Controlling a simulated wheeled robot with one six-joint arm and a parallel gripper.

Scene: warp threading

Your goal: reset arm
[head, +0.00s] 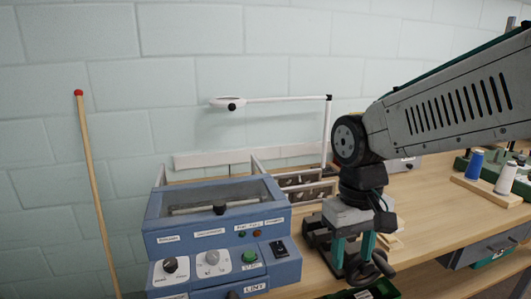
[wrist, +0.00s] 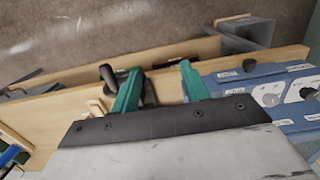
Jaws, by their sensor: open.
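My gripper (head: 353,258) hangs below the grey arm, pointing down over the wooden workbench (head: 425,205). Its two teal fingers are spread apart, with nothing visible held between them. In the wrist view my gripper (wrist: 160,78) shows its fingers on either side of a gap with bench top beyond. A dark metal device with a handle (head: 372,268) is close by the fingers in the head view and partly hidden by them. Whether the fingers touch it cannot be told.
A blue control box (head: 215,240) with knobs and a clear lid stands left of my gripper. A white lamp arm (head: 285,98) rises behind. Blue (head: 474,164) and white (head: 505,178) thread spools stand at the right. A red-tipped wooden stick (head: 90,170) leans on the wall.

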